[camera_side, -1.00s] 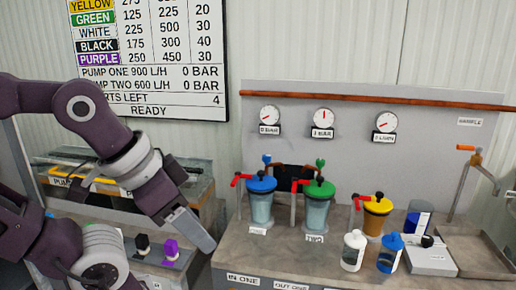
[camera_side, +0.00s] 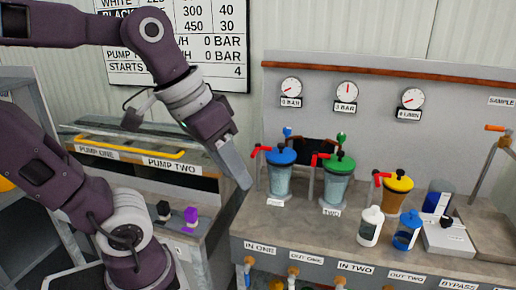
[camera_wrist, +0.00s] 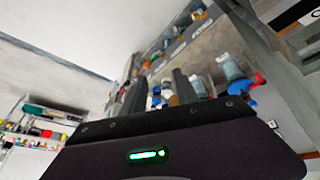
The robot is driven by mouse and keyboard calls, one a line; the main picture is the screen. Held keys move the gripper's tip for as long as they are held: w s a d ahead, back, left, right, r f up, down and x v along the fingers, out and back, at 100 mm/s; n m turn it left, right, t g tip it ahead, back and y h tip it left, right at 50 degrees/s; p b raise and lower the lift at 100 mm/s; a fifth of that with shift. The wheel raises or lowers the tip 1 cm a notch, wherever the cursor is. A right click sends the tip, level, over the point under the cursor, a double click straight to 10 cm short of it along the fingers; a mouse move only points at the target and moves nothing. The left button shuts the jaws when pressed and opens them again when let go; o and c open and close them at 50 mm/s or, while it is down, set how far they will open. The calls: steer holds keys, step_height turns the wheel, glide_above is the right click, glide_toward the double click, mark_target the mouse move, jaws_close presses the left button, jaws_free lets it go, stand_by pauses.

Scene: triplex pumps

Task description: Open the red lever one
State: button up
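In the side view, a red lever (camera_side: 261,149) sticks out left of the blue-lidded clear canister (camera_side: 279,180). A second red lever (camera_side: 320,157) sits left of the green-lidded canister (camera_side: 337,184), and a third (camera_side: 380,176) left of the yellow-lidded one (camera_side: 397,193). My gripper (camera_side: 245,183) points down and right, just left of the blue-lidded canister, apart from its lever. In the wrist view, my gripper's two dark fingers (camera_wrist: 160,90) stand apart with nothing held between them. A red lever (camera_wrist: 260,79) shows right of them.
Pipe valves with orange handles (camera_side: 293,271) hang below the front edge. Three gauges (camera_side: 346,92) are on the back panel. The PUMP ONE and PUMP TWO console (camera_side: 130,158) is left.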

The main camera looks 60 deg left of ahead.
steer(key=w+a+r+n+g, duration=0.2)
steer(key=w+a+r+n, duration=0.15)
steer(key=w+a, duration=0.65)
steer(key=n+g+y, duration=0.2)
steer(key=n+g, duration=0.2)
glide_above(255, 151)
steer(key=d, duration=0.3)
step_height(255, 151, down, 12)
steer(key=shift+g, duration=0.3)
steer(key=f, duration=0.3)
steer(key=a+f, duration=0.1)
steer(key=f, duration=0.2)
steer(key=a+f, duration=0.1)
steer(key=f, duration=0.1)
steer(key=shift+a+f, duration=0.25)
steer(key=shift+f, duration=0.15)
jaws_close()
